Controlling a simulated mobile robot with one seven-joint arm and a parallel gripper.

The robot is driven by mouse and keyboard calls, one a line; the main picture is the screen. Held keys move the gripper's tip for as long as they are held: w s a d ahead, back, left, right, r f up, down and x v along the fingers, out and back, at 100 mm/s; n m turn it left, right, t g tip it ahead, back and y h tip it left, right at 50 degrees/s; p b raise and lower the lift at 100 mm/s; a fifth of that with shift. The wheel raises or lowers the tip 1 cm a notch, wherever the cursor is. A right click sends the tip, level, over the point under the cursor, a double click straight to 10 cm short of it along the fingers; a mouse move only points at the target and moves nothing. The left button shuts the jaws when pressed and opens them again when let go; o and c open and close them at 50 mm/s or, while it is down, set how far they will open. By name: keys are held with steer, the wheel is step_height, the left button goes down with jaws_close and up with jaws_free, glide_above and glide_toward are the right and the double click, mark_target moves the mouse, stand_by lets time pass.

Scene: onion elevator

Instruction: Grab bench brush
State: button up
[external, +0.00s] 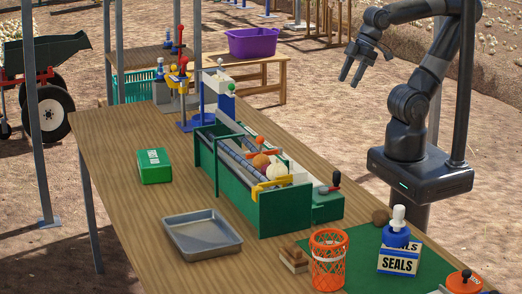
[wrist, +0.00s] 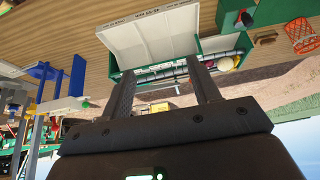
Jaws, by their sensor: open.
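I cannot pick out the bench brush for certain. A small layered wooden-brown piece (external: 292,255) lies on the table, left of the orange wire basket, and may be it. A small brown thing near that basket also shows in the wrist view (wrist: 265,38), too small to make out. My gripper (external: 351,78) is open and empty, raised in the air beyond the table's right side, well apart from the brown piece. In the wrist view my two fingers (wrist: 162,70) are spread with nothing held between them.
The wooden table (external: 140,220) holds a green roller machine (external: 285,213) with onions, a grey metal tray (external: 202,233), a green box (external: 154,166), the orange basket (external: 328,260), a seals box (external: 398,262) and a blue-white bottle (external: 397,232).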

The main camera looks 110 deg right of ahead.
stand_by(0.4)
steer(key=o, duration=1)
steer(key=shift+c, duration=0.2)
